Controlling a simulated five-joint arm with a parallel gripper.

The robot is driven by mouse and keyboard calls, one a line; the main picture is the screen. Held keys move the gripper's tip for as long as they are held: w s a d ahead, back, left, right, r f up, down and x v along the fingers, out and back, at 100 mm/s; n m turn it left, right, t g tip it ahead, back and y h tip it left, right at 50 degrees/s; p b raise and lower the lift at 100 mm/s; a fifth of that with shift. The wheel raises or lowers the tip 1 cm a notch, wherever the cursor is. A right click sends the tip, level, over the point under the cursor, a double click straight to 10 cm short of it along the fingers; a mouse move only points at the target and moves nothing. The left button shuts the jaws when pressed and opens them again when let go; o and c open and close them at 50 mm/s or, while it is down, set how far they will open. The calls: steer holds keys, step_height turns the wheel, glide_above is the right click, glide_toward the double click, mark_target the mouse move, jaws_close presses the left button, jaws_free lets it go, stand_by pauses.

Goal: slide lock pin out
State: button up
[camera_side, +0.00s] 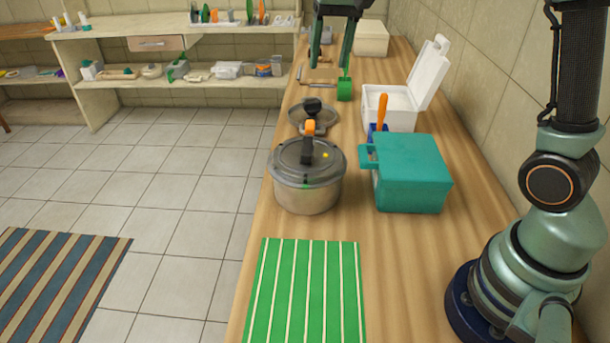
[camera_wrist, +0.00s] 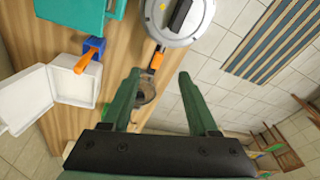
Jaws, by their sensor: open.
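My gripper (camera_side: 331,66) hangs open and empty above the far part of the counter. Its two green fingers (camera_wrist: 158,74) stand apart in the wrist view. An orange upright piece (camera_side: 382,108) stands in a blue block (camera_side: 371,132) beside the white box; both also show left of my fingers in the wrist view (camera_wrist: 84,62). A steel pot (camera_side: 308,192) has a black lid handle with an orange end (camera_side: 310,127). That orange end shows between my fingers in the wrist view (camera_wrist: 156,61), apart from them. I cannot tell which part is the lock pin.
A teal box (camera_side: 412,175) stands right of the pot. An open white box (camera_side: 400,112), a loose lid (camera_side: 325,117) and a green cup (camera_side: 344,90) lie farther back. A green striped mat (camera_side: 305,290) covers the near counter. The wall bounds the right side.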

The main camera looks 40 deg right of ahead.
mark_target(310, 126)
steer(key=w+d+f+m+g, duration=0.2)
steer(key=w+f+m, duration=0.1)
steer(key=w+f, duration=0.5)
step_height(310, 126, down, 12)
steer(key=shift+d+r, duration=0.15)
steer(key=shift+r, duration=0.1)
jaws_close()
stand_by(1.4)
